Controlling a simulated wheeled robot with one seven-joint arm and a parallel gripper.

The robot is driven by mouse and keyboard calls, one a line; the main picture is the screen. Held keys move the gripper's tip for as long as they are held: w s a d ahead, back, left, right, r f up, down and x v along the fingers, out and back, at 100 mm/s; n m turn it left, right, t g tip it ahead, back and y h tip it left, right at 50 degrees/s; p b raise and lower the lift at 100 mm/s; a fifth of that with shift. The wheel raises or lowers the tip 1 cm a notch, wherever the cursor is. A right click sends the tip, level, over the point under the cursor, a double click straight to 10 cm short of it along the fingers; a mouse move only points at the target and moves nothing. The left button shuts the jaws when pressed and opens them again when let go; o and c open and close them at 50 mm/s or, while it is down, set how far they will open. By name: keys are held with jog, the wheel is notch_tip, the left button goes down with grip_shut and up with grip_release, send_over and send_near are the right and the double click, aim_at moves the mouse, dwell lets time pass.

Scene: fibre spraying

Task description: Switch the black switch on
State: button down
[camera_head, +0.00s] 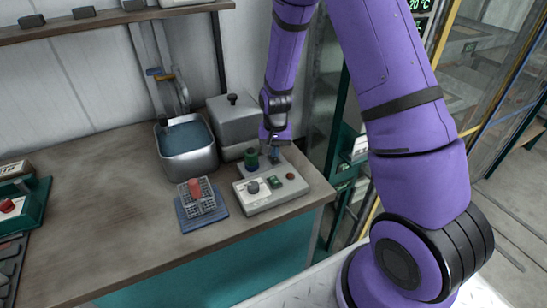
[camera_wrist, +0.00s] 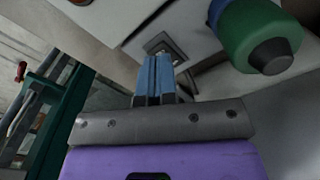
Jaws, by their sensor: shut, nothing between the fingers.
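My gripper (camera_head: 275,153) reaches down over the back edge of a light control box (camera_head: 262,203) on the bench. In the wrist view its two blue fingers (camera_wrist: 155,60) are pressed together with nothing between them. A dark switch in a square plate (camera_wrist: 166,44) sits on a pale face of the box just beyond the fingertips, which partly cover it. I cannot tell whether they touch it or which way it is set. The box top carries a grey knob (camera_head: 253,187), a green button (camera_head: 274,181) and a reddish-brown button (camera_head: 290,176).
A green cylinder (camera_head: 251,158) stands close to my gripper and is also large in the wrist view (camera_wrist: 258,35). A metal water basin (camera_head: 188,158), a lidded metal box (camera_head: 233,121) and a wire rack with a red item (camera_head: 196,189) stand nearby.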

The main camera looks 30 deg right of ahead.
jog(key=shift+f, duration=0.9)
dwell(0.5)
jog(key=shift+r, duration=3.55)
jog(key=s+r+n+t, duration=0.1)
jog(key=s+r, duration=0.3)
jog(key=r, duration=0.6)
jog(key=s+r+n+t, duration=0.15)
jog(key=s+r, duration=0.35)
jog(key=r, duration=0.5)
jog(key=s+r+n+t, duration=0.1)
jog(key=s+r, duration=0.4)
jog(key=s, duration=0.4)
jog(key=s+r+n+t, duration=0.1)
jog(key=s+r+n, duration=0.1)
jog(key=s+r, duration=0.4)
jog(key=s, duration=0.4)
jog(key=shift+a+r+t, duration=0.15)
jog(key=shift+a+t, duration=0.2)
jog(key=shift+a, duration=0.05)
